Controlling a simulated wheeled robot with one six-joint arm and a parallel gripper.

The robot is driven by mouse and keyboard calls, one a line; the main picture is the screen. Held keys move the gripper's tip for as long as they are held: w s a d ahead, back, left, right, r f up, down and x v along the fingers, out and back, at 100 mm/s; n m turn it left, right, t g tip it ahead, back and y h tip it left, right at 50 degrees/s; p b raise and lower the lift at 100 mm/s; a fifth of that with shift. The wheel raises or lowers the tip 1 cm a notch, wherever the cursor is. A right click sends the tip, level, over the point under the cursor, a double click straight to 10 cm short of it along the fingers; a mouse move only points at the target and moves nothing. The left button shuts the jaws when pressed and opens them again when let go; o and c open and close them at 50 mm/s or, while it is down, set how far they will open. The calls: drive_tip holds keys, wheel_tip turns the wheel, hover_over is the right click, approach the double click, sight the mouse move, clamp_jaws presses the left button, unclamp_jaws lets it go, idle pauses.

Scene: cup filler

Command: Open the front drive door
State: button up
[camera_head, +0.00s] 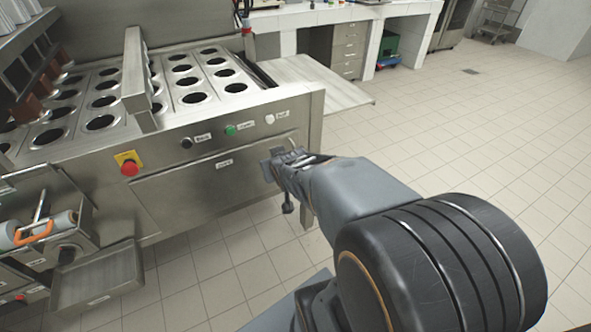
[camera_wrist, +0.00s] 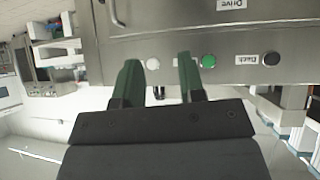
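The drive door (camera_head: 190,188) is a flat steel panel on the machine's front, with a "Drive" label (camera_head: 224,163). It looks flush with the front, so shut. The wrist view is upside down and shows the door (camera_wrist: 180,15) at its top. A bar handle (camera_wrist: 116,14) stands near the door's end; in the head view my gripper's area covers that end. My gripper (camera_head: 275,166) is in front of the door's right end.
Above the door are a black button (camera_head: 187,143), a green button (camera_head: 231,130), a white button (camera_head: 270,119) and a red emergency stop (camera_head: 130,167). A steel tray (camera_head: 98,280) juts out at the lower left. The tiled floor (camera_head: 470,140) to the right is clear.

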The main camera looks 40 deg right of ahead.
drive_tip(key=w+d+f+m+t+h+b, duration=0.1)
drive_tip(key=w+d+f+t+h+b, duration=0.15)
drive_tip(key=d+f+t+b, duration=0.75)
drive_tip(key=w+d+f+g+b, duration=0.1)
drive_tip(key=w, duration=0.3)
drive_tip(key=w+d+f+g+b, duration=0.1)
drive_tip(key=w+d+b, duration=0.1)
drive_tip(key=w, duration=0.2)
drive_tip(key=w+d+f+b, duration=0.1)
drive_tip(key=w+d, duration=0.1)
drive_tip(key=w, duration=0.1)
drive_tip(key=shift+w+d+f+g+b, duration=0.25)
drive_tip(key=shift+w+g+b, duration=0.05)
drive_tip(key=shift+w+g, duration=0.1)
drive_tip(key=shift+c, duration=0.5)
clamp_jaws()
